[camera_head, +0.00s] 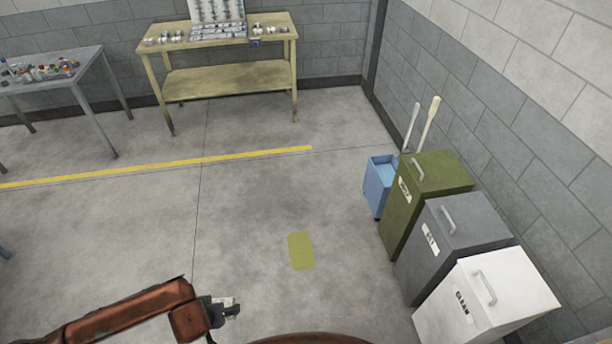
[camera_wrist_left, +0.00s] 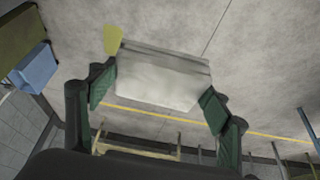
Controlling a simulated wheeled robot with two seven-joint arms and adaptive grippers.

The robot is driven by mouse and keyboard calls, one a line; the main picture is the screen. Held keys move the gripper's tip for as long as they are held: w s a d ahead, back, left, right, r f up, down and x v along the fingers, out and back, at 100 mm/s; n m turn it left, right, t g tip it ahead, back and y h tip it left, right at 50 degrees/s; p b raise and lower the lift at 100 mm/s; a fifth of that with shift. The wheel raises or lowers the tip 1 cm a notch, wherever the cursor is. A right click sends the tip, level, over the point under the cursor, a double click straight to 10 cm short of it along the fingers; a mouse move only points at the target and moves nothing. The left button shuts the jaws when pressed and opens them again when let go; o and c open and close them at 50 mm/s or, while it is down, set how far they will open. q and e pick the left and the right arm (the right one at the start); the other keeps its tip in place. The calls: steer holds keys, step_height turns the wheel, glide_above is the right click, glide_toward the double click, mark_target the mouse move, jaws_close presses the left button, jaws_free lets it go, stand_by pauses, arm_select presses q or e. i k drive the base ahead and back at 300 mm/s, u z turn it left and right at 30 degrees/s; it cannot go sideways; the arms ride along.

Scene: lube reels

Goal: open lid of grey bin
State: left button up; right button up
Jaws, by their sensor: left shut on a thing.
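The grey bin (camera_head: 428,270) stands against the right wall, between a green bin and a white bin. Its grey lid (camera_head: 472,222) looks closed, with a pale handle (camera_head: 448,220) on top. My left gripper (camera_head: 232,307) is at the lower left of the head view, well apart from the grey bin. In the left wrist view its green-padded fingers (camera_wrist_left: 158,95) are shut on a pale grey-white block-like thing (camera_wrist_left: 160,78). I cannot tell what it is. My right gripper is not in view.
The green bin (camera_head: 400,215) and white bin (camera_head: 450,320) flank the grey one. A blue bucket-like container (camera_head: 378,185) and two long handles (camera_head: 430,125) stand behind. A yellow floor patch (camera_head: 301,251) lies on open floor. A wooden workbench (camera_head: 230,80) and grey table (camera_head: 85,75) are at the back.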

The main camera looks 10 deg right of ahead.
mark_target(469, 220)
steer(key=z, duration=0.85)
steer(key=i, duration=0.75)
steer(key=z, duration=0.85)
